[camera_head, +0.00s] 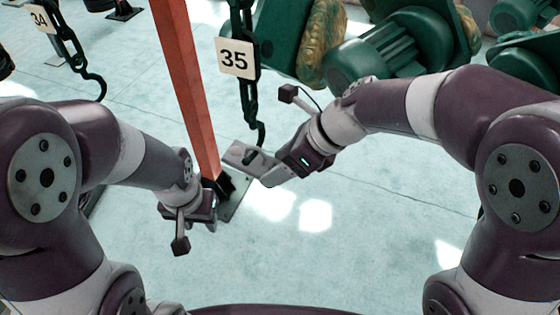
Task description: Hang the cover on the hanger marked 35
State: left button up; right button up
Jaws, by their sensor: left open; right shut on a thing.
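The hanger marked 35 is a dark chain (240,22) with a pale tag (236,57) reading 35 and a dark hook (260,135) at its lower end. My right gripper (262,172) is at the hook's lower end, shut on a small grey plate-like part, which looks like the cover (238,152). The cover is at the hook's tip in the picture; I cannot tell whether the hook passes through it or only overlaps it. My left gripper (208,212) is open, lower left of the cover, beside the red post's foot; its fingertips are hard to make out.
A red post (184,85) on a dark floor plate stands just left of hanger 35. Another hanger tagged 34 (40,18) with an empty hook is at the upper left. Green motor-like machines (400,50) fill the upper right. The pale floor in front is clear.

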dwell(0.4)
jog(key=o, duration=1.3)
